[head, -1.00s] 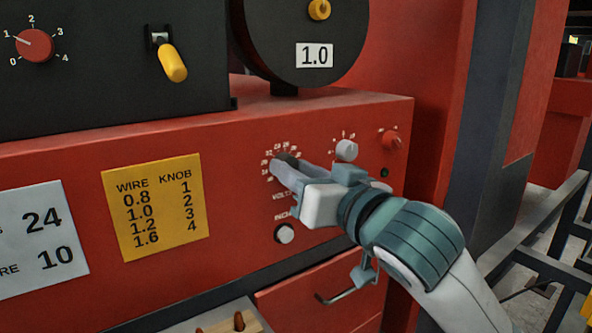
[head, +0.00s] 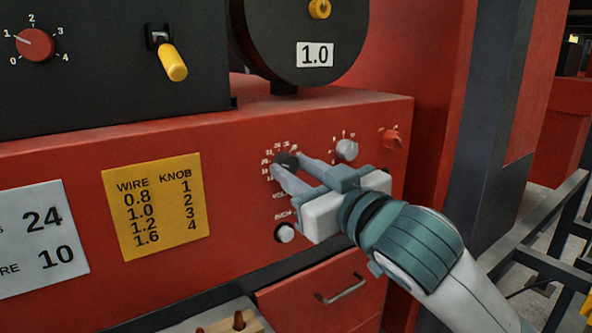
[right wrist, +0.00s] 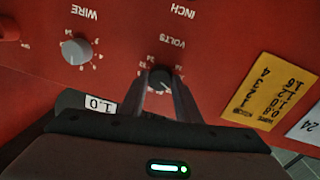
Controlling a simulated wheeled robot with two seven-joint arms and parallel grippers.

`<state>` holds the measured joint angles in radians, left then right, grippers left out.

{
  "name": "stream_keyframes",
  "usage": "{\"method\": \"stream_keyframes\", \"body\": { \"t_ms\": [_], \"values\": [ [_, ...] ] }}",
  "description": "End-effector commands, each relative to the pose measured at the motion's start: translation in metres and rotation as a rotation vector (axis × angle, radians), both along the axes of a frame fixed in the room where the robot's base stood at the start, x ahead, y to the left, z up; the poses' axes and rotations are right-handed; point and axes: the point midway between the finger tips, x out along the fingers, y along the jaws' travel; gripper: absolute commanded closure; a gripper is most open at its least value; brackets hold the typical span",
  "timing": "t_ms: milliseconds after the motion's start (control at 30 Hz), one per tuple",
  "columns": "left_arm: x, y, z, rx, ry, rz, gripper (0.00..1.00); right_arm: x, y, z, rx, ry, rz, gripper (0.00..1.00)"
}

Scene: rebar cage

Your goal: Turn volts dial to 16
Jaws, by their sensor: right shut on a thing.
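The volts dial (head: 286,159) is a small black knob ringed by white numbers on the red panel. It also shows in the right wrist view (right wrist: 160,78), upside down below the VOLTS label, with a light pointer mark. My right gripper (head: 289,166) has its two long grey fingers on either side of this dial, shut on it. The fingers hide part of the number ring, so I cannot read the exact setting. My left gripper is in neither view.
The grey wire dial (head: 347,150) and a red knob (head: 390,139) sit to the right on the panel. A white inch knob (head: 285,233) is below. A drawer handle (head: 341,289) juts out underneath. A yellow wire chart (head: 156,208) is at left.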

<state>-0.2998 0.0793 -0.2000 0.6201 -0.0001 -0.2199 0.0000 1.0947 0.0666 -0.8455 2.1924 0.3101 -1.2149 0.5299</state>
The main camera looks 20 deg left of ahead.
Motion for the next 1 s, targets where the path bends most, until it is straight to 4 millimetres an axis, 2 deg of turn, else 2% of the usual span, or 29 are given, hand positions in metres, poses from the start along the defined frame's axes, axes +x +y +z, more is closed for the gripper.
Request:
{"method": "stream_keyframes", "body": {
  "t_ms": [1000],
  "values": [
    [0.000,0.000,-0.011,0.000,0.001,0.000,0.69,0.001,-0.001,-0.001,-0.590,-0.757,-0.002,0.93]
  ]
}}
